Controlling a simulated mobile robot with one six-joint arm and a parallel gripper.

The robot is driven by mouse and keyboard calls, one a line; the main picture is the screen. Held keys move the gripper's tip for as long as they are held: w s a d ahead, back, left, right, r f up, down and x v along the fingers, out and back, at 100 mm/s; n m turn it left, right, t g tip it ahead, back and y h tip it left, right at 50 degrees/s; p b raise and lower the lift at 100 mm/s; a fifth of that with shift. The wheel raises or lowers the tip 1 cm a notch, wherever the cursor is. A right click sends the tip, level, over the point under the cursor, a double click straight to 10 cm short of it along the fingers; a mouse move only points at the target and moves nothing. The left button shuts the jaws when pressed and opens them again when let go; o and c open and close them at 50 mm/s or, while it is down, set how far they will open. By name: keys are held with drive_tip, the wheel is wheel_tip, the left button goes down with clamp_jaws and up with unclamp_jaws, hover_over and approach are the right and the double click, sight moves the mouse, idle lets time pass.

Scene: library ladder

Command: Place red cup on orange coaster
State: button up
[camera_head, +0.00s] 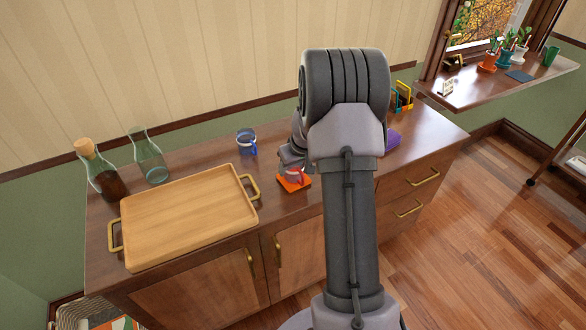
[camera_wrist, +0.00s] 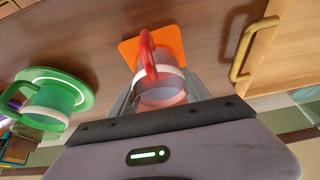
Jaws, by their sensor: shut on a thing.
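The red cup (camera_wrist: 160,86) is see-through with a white band, and its handle points up in the wrist view. The orange coaster (camera_wrist: 171,44) lies flat on the wooden sideboard and shows beyond the cup. In the head view the red cup (camera_head: 294,174) appears over the orange coaster (camera_head: 288,186), partly hidden by my arm. I cannot tell whether the cup touches the coaster. My gripper (camera_wrist: 158,92) is shut on the cup, with a finger on either side of it. In the head view it is mostly hidden behind my arm.
A wooden tray (camera_head: 190,213) with brass handles lies left of the coaster. A blue cup (camera_head: 246,141) stands behind. Two glass bottles, one corked (camera_head: 101,173) and one open (camera_head: 148,158), stand at the left. A green cup (camera_wrist: 52,104) sits on a green coaster (camera_wrist: 84,91).

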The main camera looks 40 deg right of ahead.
drive_tip(key=o, duration=1.5)
drive_tip(key=shift+o, duration=0.2)
